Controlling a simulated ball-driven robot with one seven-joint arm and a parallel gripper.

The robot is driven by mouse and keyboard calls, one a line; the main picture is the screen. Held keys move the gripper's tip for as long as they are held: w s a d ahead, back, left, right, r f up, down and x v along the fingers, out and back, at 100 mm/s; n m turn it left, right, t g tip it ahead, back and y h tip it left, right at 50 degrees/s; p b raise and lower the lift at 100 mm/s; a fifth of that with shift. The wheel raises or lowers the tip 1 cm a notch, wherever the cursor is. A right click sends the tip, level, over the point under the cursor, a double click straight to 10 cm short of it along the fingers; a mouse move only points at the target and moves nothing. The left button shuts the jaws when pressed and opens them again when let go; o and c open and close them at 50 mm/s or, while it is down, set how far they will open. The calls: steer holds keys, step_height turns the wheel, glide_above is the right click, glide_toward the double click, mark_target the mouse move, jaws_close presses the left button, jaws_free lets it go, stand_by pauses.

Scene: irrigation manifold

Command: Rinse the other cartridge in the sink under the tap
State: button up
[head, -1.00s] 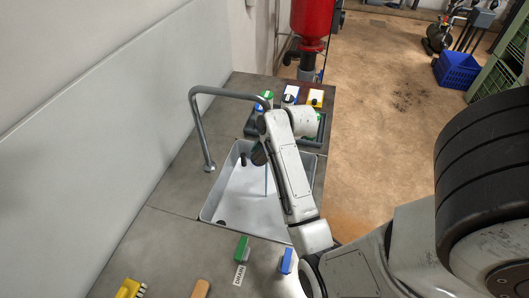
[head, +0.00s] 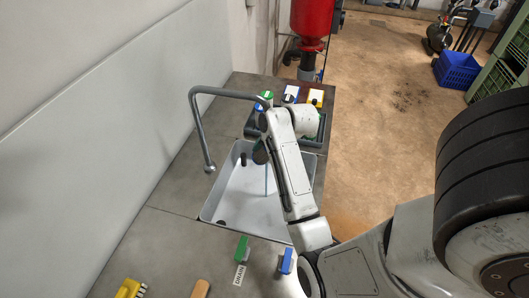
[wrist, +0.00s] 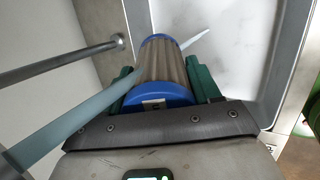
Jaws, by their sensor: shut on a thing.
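My gripper (wrist: 163,82) has its green fingers shut on a cartridge (wrist: 166,62) with a pleated grey-brown body and blue ends. In the head view my gripper (head: 261,152) is over the far part of the sink (head: 232,205), and the arm largely hides the cartridge. The grey tap (head: 197,125) arches over the sink; its outlet is behind my arm. A thin pale-blue water stream (head: 266,182) falls into the sink. In the wrist view the stream (wrist: 75,112) meets the cartridge's left side and shows again beyond its right side.
Small blocks with green (head: 241,248) and blue (head: 287,261) tops stand on the near counter beside a label. A yellow object (head: 128,289) lies near left.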

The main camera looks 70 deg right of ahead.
steer(key=shift+w+a, duration=0.1)
steer(key=shift+a, duration=0.25)
steer(key=shift+d, duration=0.2)
steer(key=shift+s+d, duration=0.2)
steer(key=shift+d, duration=0.2)
steer(key=shift+s, duration=0.2)
steer(key=s+a, duration=0.2)
steer(key=s, duration=0.5)
steer(key=shift+a, duration=0.4)
steer(key=shift+s+r, duration=0.1)
stand_by(1.2)
steer(key=s+a+r, duration=0.1)
steer(key=s+r, duration=0.3)
steer(key=shift+s+a, duration=0.3)
steer(key=shift+a, duration=0.05)
